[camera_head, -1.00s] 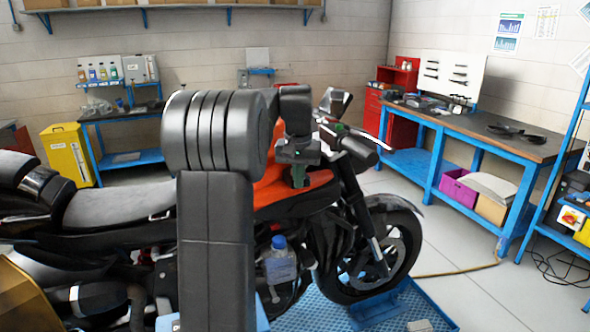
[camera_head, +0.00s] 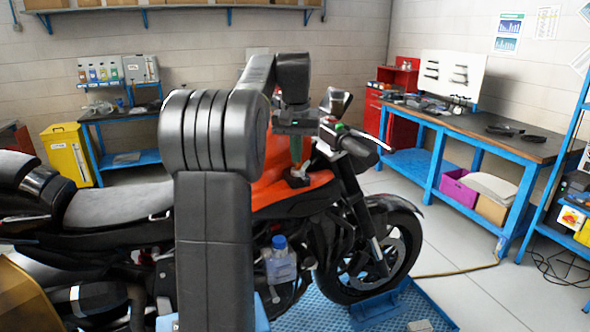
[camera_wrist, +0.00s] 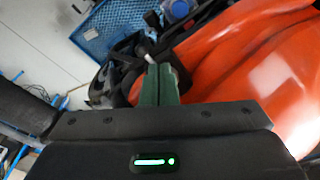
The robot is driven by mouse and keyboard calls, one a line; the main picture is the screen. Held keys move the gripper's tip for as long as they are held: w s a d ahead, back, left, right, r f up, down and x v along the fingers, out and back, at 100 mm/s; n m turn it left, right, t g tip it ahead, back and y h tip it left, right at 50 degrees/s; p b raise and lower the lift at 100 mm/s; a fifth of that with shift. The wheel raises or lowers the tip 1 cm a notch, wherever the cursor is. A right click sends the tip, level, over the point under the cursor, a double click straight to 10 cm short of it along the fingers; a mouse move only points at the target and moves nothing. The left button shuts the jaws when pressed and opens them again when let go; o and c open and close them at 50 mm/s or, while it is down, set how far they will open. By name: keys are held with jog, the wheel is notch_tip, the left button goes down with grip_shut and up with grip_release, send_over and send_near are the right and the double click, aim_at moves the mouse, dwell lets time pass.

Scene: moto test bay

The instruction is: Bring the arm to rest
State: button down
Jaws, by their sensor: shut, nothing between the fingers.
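My gripper (camera_head: 296,158) hangs above the orange tank (camera_head: 325,182) of the motorcycle in the head view, pointing down. Its green fingers are closed together with nothing between them, and they also show shut in the wrist view (camera_wrist: 158,84). A dark fitting (camera_head: 298,179) on the tank shows just below the fingertips; I cannot tell the exact gap. My arm rises beside the motorcycle and bends over towards it, hiding part of the seat and tank.
A bottle with a blue cap (camera_head: 280,262) is beside the motorcycle's engine. The handlebar (camera_head: 350,140) is close to the right of my gripper. A blue workbench (camera_head: 480,140) stands at right. The motorcycle stands on a blue platform (camera_head: 325,312). Open floor lies between.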

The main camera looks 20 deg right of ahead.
aim_at(296, 175)
jog(key=shift+r, duration=0.55)
jog(key=shift+f, duration=0.1)
notch_tip(296, 175, down, 8)
jog(key=shift+r, duration=0.25)
jog(key=shift+f, duration=0.3)
jog(key=shift+s+d+f, duration=0.1)
jog(key=shift+d+f, duration=0.05)
jog(key=shift+d, duration=0.15)
jog(key=shift+a, duration=0.1)
